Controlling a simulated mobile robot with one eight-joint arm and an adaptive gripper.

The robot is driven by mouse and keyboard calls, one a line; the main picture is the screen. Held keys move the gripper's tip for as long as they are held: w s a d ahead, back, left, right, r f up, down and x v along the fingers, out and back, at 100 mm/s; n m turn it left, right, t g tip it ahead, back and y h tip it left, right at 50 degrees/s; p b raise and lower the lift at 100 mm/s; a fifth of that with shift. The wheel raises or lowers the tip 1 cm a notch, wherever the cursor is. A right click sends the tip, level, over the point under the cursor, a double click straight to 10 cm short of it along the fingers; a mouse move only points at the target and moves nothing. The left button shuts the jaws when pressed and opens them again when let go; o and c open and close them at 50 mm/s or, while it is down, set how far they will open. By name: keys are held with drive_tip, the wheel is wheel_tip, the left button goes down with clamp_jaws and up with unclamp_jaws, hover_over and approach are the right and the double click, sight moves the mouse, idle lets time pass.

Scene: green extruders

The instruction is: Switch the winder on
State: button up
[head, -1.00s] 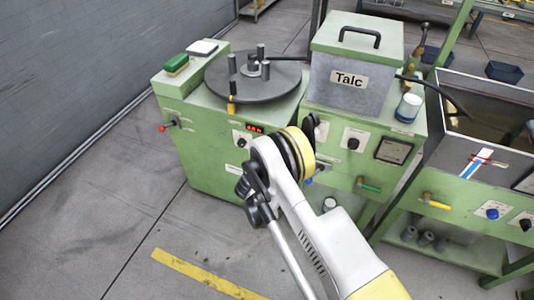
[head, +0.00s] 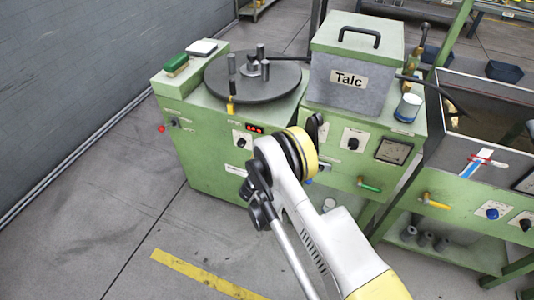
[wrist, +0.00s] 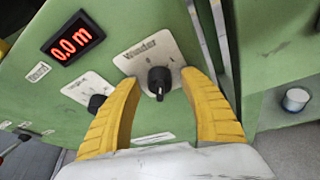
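The winder's black rotary knob (wrist: 159,80) sits on a white plate marked "Winder" (wrist: 135,62) on the green panel. Its white mark points down in the wrist view. My gripper (wrist: 159,84) is open, with one yellow finger on each side of the knob; I cannot tell whether either finger touches it. In the head view, the winder (head: 215,150) is the green cabinet with a dark round turntable (head: 280,84) on top. My arm hides the Winder knob and my fingers there.
A red display (wrist: 73,38) reads 0.0 m, with a smaller knob (wrist: 97,102) below it. A talc box (head: 345,85) stands right of the turntable. A white cup (wrist: 296,99) is at the right of the wrist view. Open floor lies in front.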

sight(268, 132)
wheel_tip(268, 132, up, 10)
idle(0.6)
